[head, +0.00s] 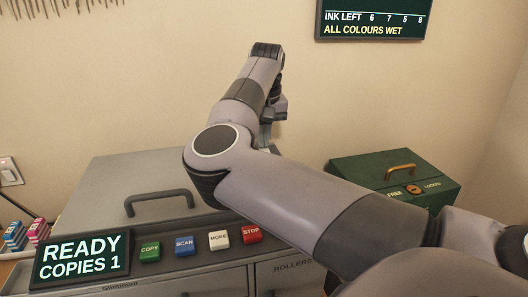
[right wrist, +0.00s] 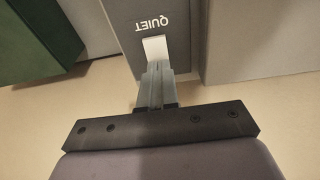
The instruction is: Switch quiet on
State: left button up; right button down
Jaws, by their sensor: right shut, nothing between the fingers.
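The quiet switch (right wrist: 154,46) is a white tab on a dark grey panel marked QUIET (right wrist: 153,20), seen upside down in the right wrist view. My right gripper (right wrist: 154,72) is shut with nothing in it. Its fingertips are right at the near end of the white tab; I cannot tell whether they touch. In the head view my right gripper (head: 266,136) points down behind the grey copier (head: 115,180), partly hidden by my arm. The quiet switch is hidden there. My left gripper is not in view.
The copier front has a display (head: 80,257) reading READY COPIES 1, and COPY, SCAN, MORE and STOP buttons (head: 251,234). A green box (head: 370,168) with a FREE/LOCKED knob stands right. A wall screen (head: 373,20) reads ALL COLOURS WET. A wall switch (head: 9,172) is far left.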

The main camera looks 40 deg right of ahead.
jog(key=shift+f, duration=0.1)
jog(key=shift+r+p, duration=2.7)
jog(key=shift+r, duration=0.75)
